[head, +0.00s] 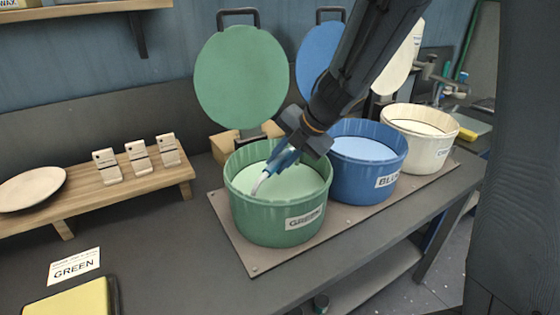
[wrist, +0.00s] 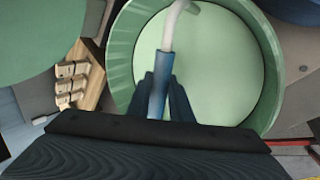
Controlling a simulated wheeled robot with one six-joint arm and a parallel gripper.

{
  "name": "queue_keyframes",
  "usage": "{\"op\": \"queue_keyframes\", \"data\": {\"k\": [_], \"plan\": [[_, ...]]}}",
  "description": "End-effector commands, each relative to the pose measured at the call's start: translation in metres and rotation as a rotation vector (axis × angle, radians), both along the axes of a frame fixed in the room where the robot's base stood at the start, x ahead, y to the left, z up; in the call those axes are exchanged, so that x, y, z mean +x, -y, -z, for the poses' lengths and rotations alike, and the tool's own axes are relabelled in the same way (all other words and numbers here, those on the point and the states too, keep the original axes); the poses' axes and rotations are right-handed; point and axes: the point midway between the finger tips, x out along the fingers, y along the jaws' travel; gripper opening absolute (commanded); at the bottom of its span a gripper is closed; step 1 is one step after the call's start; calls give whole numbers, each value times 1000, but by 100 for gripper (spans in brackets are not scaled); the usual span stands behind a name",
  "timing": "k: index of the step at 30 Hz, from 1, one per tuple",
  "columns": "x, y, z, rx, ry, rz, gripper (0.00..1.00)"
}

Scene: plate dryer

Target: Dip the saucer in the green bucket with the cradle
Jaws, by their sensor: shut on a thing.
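The green bucket (head: 280,218) stands open on the bench, with pale green liquid inside. My gripper (head: 284,158) is over its mouth, pointing down and left. It is shut on the blue handle of the cradle (head: 262,181), whose bent grey metal end reaches down to the liquid. In the wrist view the cradle (wrist: 167,40) runs from between my fingers towards the bucket's far wall. A pale round saucer (head: 32,189) lies at the left end of the wooden rack.
The green lid (head: 240,78) stands raised behind the bucket. A blue bucket (head: 368,183) and a cream bucket (head: 425,150) stand close on the right, both open. The wooden rack (head: 130,192) holds small pale blocks. A GREEN card (head: 75,267) and a yellow pad (head: 70,300) lie front left.

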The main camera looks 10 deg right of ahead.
Motion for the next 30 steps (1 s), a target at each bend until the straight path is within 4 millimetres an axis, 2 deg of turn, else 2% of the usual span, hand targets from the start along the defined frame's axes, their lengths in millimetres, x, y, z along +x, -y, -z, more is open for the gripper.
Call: {"op": "queue_keyframes", "data": {"k": [16, 30], "plan": [[0, 0, -2, 0, 1, 1, 0], [0, 0, -22, 0, 1, 1, 0]]}}
